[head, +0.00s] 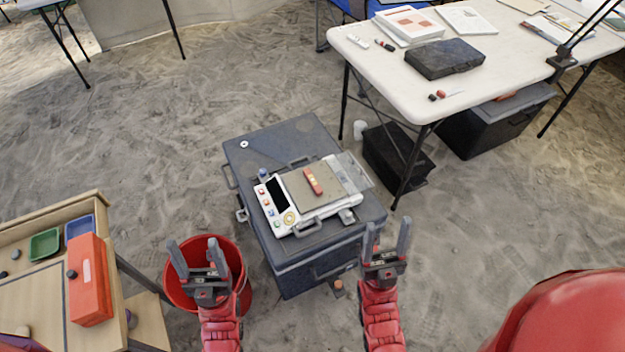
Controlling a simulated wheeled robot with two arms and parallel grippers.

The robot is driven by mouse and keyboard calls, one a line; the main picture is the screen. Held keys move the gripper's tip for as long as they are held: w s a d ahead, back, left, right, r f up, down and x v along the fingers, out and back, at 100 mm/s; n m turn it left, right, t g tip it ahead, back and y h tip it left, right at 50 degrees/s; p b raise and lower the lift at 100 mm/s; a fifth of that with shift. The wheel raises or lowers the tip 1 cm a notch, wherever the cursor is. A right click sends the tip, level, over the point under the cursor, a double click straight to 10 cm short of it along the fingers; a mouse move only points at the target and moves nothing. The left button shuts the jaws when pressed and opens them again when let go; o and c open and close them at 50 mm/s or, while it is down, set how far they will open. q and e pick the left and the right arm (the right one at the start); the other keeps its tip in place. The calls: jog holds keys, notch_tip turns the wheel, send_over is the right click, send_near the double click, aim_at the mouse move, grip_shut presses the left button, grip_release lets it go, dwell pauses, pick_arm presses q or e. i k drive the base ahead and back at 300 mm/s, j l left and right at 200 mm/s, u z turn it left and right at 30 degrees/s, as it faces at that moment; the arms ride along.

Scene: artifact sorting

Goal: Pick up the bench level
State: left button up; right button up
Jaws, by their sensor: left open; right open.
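A small red bar with a pale middle (313,181), which looks like the bench level, lies on the tan plate of a white weighing device (328,211). The device sits on a dark grey case (262,148). My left gripper (197,258) is open and empty, in front of the red bucket in the picture and left of the case. My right gripper (387,240) is open and empty at the case's right front corner. Both grippers are apart from the bar, which lies farther away, between them in the picture.
A red bucket (239,262) stands left of the case. A wooden bench (38,222) with green and blue trays and an orange box (91,285) is at left. A white table (395,80) stands at upper right, with dark crates below. Sandy floor is open behind the case.

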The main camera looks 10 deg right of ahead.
aim_at(316, 188)
jog(key=i+l+u, duration=0.15)
jog(key=i+l, duration=0.2)
jog(key=i+l+u, duration=0.15)
jog(key=i+l, duration=0.2)
jog(key=l, duration=0.25)
